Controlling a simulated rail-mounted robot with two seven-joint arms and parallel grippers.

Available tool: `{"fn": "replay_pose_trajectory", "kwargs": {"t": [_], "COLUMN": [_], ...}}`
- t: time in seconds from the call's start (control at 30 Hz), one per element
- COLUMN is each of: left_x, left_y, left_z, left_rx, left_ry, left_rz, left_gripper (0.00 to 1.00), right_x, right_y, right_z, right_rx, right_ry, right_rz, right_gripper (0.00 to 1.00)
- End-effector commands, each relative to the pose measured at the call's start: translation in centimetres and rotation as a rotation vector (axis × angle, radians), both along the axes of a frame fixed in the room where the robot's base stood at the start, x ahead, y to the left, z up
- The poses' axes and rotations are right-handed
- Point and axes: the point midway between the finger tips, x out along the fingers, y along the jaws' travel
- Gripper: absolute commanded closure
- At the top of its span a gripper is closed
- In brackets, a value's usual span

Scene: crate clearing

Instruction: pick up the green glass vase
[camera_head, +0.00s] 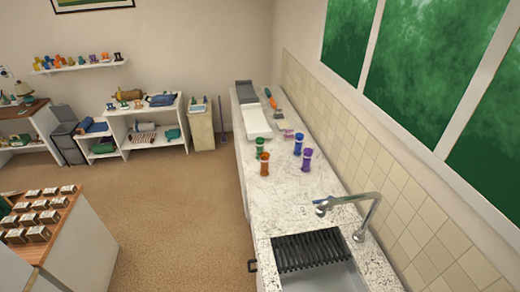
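A small green vase (259,148) stands upright on the speckled white counter (285,188). It has a pale rim and a narrow middle. An orange vase (264,164) of similar shape stands just in front of it. A blue vase (298,145) and a purple vase (307,159) stand to its right, apart from it. The material of the green vase is too small to tell. Neither of my grippers is in view.
A white tray (256,124) lies behind the vases. A sink (320,280) with a black rack (308,250) and a chrome faucet (365,212) is nearer. A tiled wall (400,190) bounds the right. Small coloured items stand on a wall shelf (80,67). Carpet (180,200) is clear.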

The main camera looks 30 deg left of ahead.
Motion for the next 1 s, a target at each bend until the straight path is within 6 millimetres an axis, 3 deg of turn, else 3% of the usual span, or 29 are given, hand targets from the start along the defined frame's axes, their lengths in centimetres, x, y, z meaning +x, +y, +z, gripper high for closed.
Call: {"fn": "replay_pose_trajectory", "kwargs": {"t": [0.27,0.73,1.0], "left_x": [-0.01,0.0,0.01], "left_y": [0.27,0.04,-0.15], "left_z": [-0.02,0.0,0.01], "left_rx": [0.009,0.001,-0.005], "left_ry": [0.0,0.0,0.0], "left_rz": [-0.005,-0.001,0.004], "left_gripper": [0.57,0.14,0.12], "right_x": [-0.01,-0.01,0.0], "right_y": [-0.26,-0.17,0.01], "right_z": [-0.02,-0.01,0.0], "right_rx": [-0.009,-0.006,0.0], "right_ry": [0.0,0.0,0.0], "right_rz": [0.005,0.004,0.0], "right_gripper": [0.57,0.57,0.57]}}
